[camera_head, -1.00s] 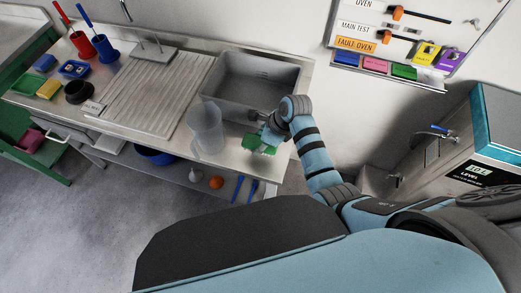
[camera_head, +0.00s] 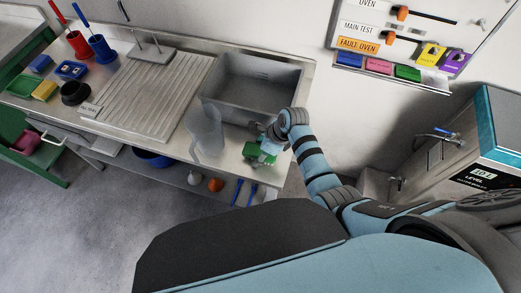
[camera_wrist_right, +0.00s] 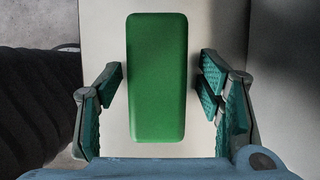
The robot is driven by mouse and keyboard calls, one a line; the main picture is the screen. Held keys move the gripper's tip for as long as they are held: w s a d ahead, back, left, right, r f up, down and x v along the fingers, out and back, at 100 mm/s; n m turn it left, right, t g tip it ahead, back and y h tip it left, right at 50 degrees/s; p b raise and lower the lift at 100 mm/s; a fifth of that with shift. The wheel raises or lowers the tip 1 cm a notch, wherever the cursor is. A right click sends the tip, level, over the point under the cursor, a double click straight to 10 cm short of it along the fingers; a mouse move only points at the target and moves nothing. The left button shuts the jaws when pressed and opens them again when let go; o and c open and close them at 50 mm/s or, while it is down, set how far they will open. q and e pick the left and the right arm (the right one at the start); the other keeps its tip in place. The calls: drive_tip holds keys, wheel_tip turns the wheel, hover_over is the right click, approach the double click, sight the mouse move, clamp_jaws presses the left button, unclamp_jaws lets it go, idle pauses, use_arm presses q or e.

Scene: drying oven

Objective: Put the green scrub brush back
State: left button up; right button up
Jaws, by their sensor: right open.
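The green scrub brush (camera_head: 252,150) lies on the steel counter (camera_head: 231,157) near its front right corner, partly hidden by my right gripper in the head view. In the right wrist view it is a long green block (camera_wrist_right: 157,110) on a pale surface. My right gripper (camera_head: 266,148) is over the brush. In the right wrist view its teal-padded fingers (camera_wrist_right: 160,85) are apart, one on each side of the brush, with a gap on both sides. My left gripper is not in view.
A translucent container (camera_head: 205,130) stands just left of the brush. The sink (camera_head: 250,85) lies behind it. A ribbed drainboard (camera_head: 165,95), red cup (camera_head: 78,44), blue cup (camera_head: 103,49), yellow sponge (camera_head: 44,91) and black bowl (camera_head: 75,93) are further left.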

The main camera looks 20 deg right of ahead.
drive_tip(key=shift+r, duration=0.1)
drive_tip(key=p+v, duration=0.3)
drive_tip(key=v, duration=0.9)
drive_tip(key=shift+p, duration=0.4)
